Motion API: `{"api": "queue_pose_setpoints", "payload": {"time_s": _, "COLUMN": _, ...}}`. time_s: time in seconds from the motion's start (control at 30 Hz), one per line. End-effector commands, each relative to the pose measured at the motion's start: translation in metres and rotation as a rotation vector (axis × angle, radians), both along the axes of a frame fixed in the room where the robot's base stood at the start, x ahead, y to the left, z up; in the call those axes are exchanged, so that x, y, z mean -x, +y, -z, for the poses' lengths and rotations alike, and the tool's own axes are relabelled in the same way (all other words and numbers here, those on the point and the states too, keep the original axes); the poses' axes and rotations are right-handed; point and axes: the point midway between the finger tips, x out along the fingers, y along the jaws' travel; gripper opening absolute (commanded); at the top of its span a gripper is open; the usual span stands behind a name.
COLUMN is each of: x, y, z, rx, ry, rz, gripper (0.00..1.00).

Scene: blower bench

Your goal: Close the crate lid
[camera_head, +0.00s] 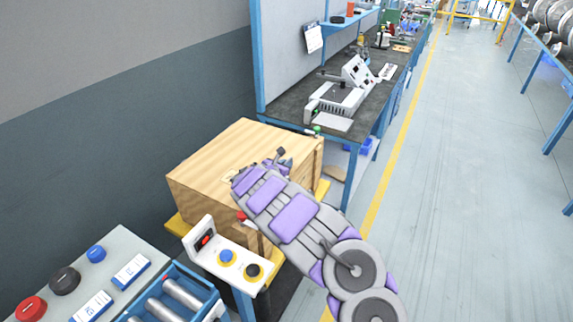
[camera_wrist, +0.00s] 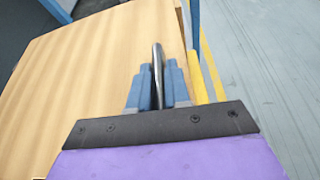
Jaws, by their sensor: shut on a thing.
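The wooden crate (camera_head: 188,207) stands beside the bench, on a yellow-edged support. Its light wood lid (camera_head: 235,145) lies over the top and looks flat or nearly so; I cannot tell whether a small gap is left. My gripper (camera_head: 281,160) is at the right part of the lid, with my forearm reaching in from the lower right. In the wrist view, the blue fingers of my gripper (camera_wrist: 158,80) are shut on a thin grey metal bar (camera_wrist: 157,56), which looks like a handle at the lid's edge. The lid (camera_wrist: 85,65) fills the left there.
A control box with buttons (camera_head: 228,258) stands close in front of the crate. A roller conveyor (camera_head: 165,300) and a grey button panel (camera_head: 85,270) are at lower left. The workbench (camera_head: 285,105) is behind the crate. The floor (camera_head: 460,190) to the right is clear.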

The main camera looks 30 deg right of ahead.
Motion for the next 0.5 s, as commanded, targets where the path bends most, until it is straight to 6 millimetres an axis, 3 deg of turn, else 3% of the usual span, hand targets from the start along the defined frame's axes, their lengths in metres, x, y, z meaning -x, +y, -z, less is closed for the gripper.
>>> {"api": "queue_pose_setpoints", "payload": {"time_s": 0.5, "x": -0.0031, "y": 0.0005, "z": 0.0070, "rx": -0.001, "ry": 0.003, "rz": -0.001, "gripper": 0.00}}
